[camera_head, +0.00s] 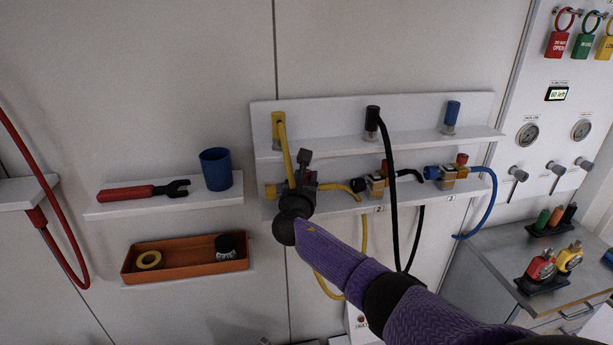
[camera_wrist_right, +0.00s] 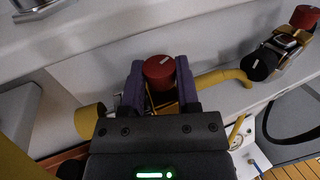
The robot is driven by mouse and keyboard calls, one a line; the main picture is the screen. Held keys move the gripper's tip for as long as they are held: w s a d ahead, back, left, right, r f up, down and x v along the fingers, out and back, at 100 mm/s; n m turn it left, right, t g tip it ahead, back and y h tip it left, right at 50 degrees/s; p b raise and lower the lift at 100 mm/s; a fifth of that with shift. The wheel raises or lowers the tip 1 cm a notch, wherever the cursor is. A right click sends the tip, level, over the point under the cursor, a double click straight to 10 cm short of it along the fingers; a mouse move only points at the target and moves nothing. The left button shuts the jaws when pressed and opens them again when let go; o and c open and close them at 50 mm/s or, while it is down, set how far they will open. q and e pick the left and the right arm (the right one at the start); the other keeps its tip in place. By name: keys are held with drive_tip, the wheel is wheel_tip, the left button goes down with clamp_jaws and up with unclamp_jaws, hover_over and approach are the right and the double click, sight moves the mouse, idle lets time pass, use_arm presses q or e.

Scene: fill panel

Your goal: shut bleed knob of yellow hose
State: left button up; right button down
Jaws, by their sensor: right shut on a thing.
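In the right wrist view, the red bleed knob (camera_wrist_right: 159,72) with a white mark sits between the two purple fingers of my right gripper (camera_wrist_right: 160,76), which is shut on it. The yellow hose (camera_wrist_right: 220,78) runs out to the right of this station, and a yellow end piece (camera_wrist_right: 88,120) shows at its left. In the head view, my right gripper (camera_head: 303,168) covers the knob and most of the station; the yellow hose (camera_head: 286,145) comes down from its upper holder and hangs below the shelf. My left gripper is not in view.
Two like stations stand to the right, with a black hose (camera_head: 390,190) and a blue hose (camera_head: 490,205). At left are a shelf with a red-handled wrench (camera_head: 130,192) and blue cup (camera_head: 216,170), and an orange tray (camera_head: 180,272). A metal cabinet top (camera_head: 500,262) is at right.

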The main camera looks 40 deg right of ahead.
drive_tip(key=m+g+h+b, duration=0.2)
drive_tip(key=g, duration=0.1)
drive_tip(key=shift+w+a+f+m, duration=0.1)
drive_tip(key=shift+w+f+m, duration=0.05)
drive_tip(key=shift+m, duration=0.25)
drive_tip(key=shift+m+g+h+b, duration=0.5)
drive_tip(key=shift+m+g+b, duration=0.1)
drive_tip(key=shift+g+b, duration=0.45)
drive_tip(key=shift+r, duration=0.2)
drive_tip(key=c, duration=0.6)
unclamp_jaws()
drive_tip(key=shift+o, duration=1.4)
